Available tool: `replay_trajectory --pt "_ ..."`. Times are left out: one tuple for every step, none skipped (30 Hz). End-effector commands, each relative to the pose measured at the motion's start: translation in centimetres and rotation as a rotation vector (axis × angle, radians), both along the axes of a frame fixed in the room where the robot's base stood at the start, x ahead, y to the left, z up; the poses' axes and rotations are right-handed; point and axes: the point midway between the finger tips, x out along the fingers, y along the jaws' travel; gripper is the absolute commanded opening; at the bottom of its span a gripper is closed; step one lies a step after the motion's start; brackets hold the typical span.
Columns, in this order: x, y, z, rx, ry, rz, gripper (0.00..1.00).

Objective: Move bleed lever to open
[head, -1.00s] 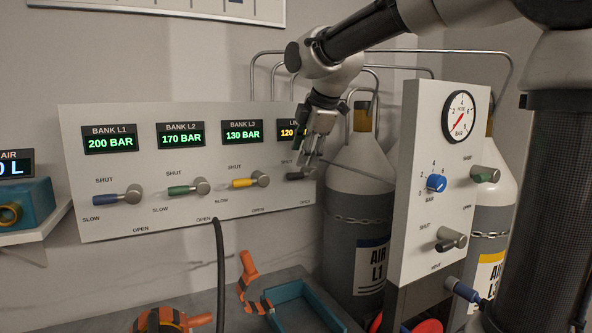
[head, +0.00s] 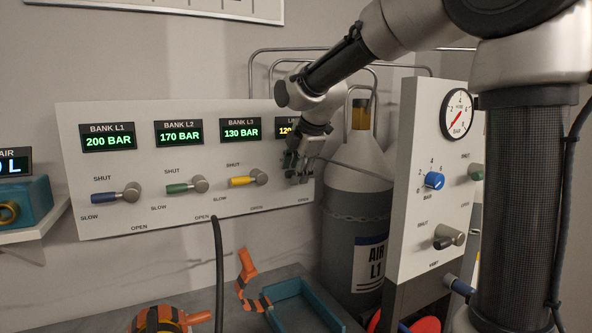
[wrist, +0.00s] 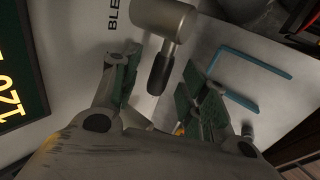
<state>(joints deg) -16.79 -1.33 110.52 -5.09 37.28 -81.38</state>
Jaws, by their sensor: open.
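The bleed lever (wrist: 162,70) has a black grip on a grey round hub and stands out from the white panel (head: 145,222). In the wrist view it shows beside a partly cut-off label reading "BLE". My gripper (head: 297,168) is at the panel's right end, under the rightmost display. In the wrist view my gripper (wrist: 157,84) is open, with one finger on each side of the black grip. Gaps show on both sides, so I see no clear contact. In the head view my gripper hides the lever, so its setting cannot be read there.
Blue (head: 117,193), green (head: 187,187) and yellow (head: 249,178) levers sit left of my gripper on the same panel. A gas cylinder (head: 357,190) and a gauge panel (head: 425,150) stand to the right. A teal tray (head: 300,305) lies below.

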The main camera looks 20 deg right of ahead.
Motion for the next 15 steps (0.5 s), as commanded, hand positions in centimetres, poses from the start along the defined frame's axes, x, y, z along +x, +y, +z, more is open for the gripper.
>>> replay_trajectory --pt "0.03 0.00 -0.05 0.000 0.000 0.000 0.44" --pt "0.04 0.00 -0.06 0.000 0.000 0.000 0.44" --pt "0.04 0.00 -0.06 0.000 0.000 0.000 0.44" --pt "0.03 0.00 -0.05 0.000 0.000 0.000 0.44" --pt "0.03 0.00 -0.05 0.000 0.000 0.000 0.44" --pt "0.03 0.00 -0.04 0.001 0.000 -0.001 0.44" --pt "0.03 0.00 -0.04 0.001 0.000 -0.001 0.41" --pt "0.03 0.00 -0.04 0.001 0.000 -0.001 0.35" --pt "0.03 0.00 -0.04 0.001 0.000 -0.001 0.28" --pt "0.02 -0.01 -0.03 0.001 0.000 -0.001 0.22" --pt "0.02 -0.01 -0.03 0.001 0.000 -0.001 0.17" --pt "0.02 -0.01 -0.03 0.001 0.000 -0.001 0.10" --pt "0.02 -0.01 -0.03 0.001 0.000 -0.001 0.04" --pt "0.02 -0.01 -0.03 0.001 0.000 -0.001 0.00" --pt "0.02 0.00 -0.02 0.001 0.000 -0.001 0.00"
